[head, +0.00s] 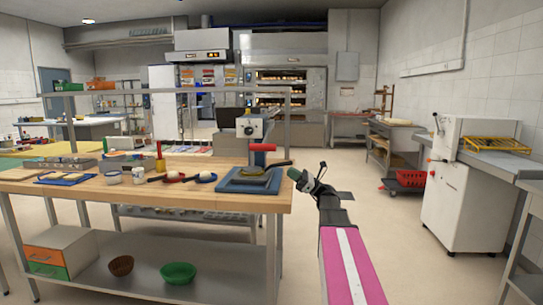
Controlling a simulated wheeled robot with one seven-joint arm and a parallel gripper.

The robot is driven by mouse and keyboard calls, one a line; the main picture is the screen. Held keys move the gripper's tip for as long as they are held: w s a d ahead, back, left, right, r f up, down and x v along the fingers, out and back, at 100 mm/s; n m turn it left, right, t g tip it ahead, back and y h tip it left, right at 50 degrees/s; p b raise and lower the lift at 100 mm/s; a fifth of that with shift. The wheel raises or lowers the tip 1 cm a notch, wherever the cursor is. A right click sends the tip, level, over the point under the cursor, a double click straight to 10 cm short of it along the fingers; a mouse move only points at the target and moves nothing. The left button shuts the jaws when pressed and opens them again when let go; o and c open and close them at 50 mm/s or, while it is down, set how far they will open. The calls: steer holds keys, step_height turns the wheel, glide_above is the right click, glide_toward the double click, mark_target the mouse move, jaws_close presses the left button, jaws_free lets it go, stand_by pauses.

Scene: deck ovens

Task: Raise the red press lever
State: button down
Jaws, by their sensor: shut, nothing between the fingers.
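The red press lever (263,147) is a short, thick red bar lying about level near the right end of the wooden worktable (110,193). It is on the front of a grey-and-white press (251,128), above a blue tray (255,181) that holds a dark, flat item. My gripper (296,176) is just off the table's right end, to the right of the lever and lower in the picture. It is shut and empty, and apart from the lever. Its fingertips are small and hard to make out.
A metal shelf rail (180,90) runs above the table.

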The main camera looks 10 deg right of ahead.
steer(key=d+r+x, duration=0.1)
steer(key=r+x, duration=0.1)
steer(key=x, duration=1)
steer(key=shift+s+r, duration=0.35)
steer(key=shift+a, duration=0.1)
